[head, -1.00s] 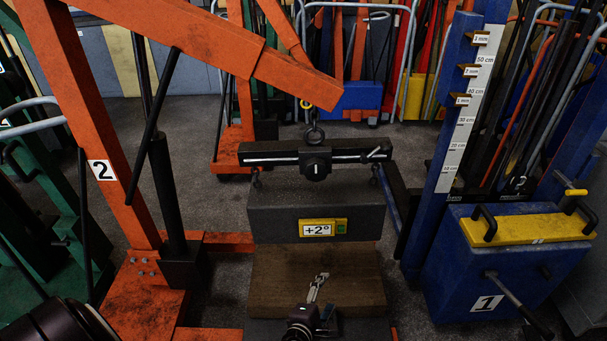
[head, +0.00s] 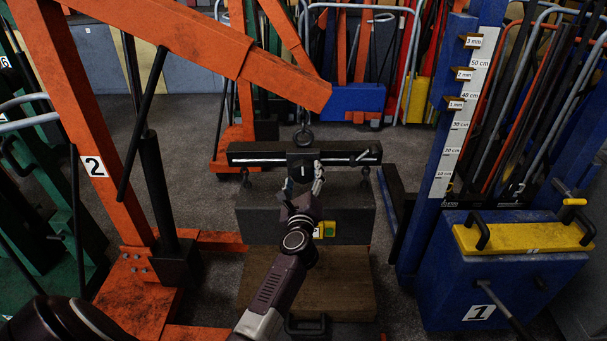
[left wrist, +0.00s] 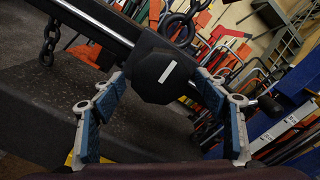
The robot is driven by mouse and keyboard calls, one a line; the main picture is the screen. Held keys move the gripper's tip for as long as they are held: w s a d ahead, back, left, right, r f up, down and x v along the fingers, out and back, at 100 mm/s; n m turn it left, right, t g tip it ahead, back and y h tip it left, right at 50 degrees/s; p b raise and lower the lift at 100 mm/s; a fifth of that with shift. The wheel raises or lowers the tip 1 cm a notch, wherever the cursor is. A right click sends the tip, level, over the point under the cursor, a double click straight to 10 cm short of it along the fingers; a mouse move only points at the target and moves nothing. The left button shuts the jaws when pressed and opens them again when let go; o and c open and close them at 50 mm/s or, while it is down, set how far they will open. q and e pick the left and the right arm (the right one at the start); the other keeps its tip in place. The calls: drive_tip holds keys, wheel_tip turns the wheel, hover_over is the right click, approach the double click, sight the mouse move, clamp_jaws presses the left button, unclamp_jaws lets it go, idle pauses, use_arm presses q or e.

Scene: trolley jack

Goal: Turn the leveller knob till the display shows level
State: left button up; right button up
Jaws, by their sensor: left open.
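The leveller knob (head: 302,163), black with a white mark, sits mid-beam on the dark leveller beam (head: 255,158), which hangs from the orange crane's hook. In the left wrist view the knob (left wrist: 162,78) shows its faceted face and white bar. My left gripper (head: 303,180) is open in front of the knob, and its blue fingers (left wrist: 160,95) stand on either side of it; I cannot tell whether they touch. The display (head: 318,231) on the grey block (head: 265,219) is mostly hidden by my left arm, so its reading is not visible. My right gripper is not in view.
The orange crane (head: 75,110) marked 2 stands at left, its boom over the beam. A wooden block (head: 345,283) lies below the grey block. The blue column (head: 435,190) with a scale and the blue box (head: 480,285) marked 1 are at right.

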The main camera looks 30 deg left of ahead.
use_arm(q)
drive_tip(key=shift+x, duration=0.8)
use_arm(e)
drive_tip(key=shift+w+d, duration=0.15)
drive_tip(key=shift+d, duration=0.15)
use_arm(q)
drive_tip(key=shift+c, duration=0.5)
drive_tip(key=c, duration=1.1)
drive_tip(key=shift+o, duration=0.2)
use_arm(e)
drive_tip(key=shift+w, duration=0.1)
use_arm(q)
drive_tip(key=shift+m, duration=0.3)
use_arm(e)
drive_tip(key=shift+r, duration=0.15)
use_arm(q)
drive_tip(key=m+p, duration=0.2)
drive_tip(key=m, duration=0.3)
drive_tip(key=shift+r, duration=0.1)
drive_tip(key=m+p, duration=0.2)
drive_tip(key=m, duration=0.3)
drive_tip(key=shift+s+m, duration=0.1)
drive_tip(key=shift+m, duration=0.3)
drive_tip(key=m+p, duration=0.2)
drive_tip(key=m, duration=0.3)
drive_tip(key=m+p, duration=0.2)
drive_tip(key=m, duration=0.3)
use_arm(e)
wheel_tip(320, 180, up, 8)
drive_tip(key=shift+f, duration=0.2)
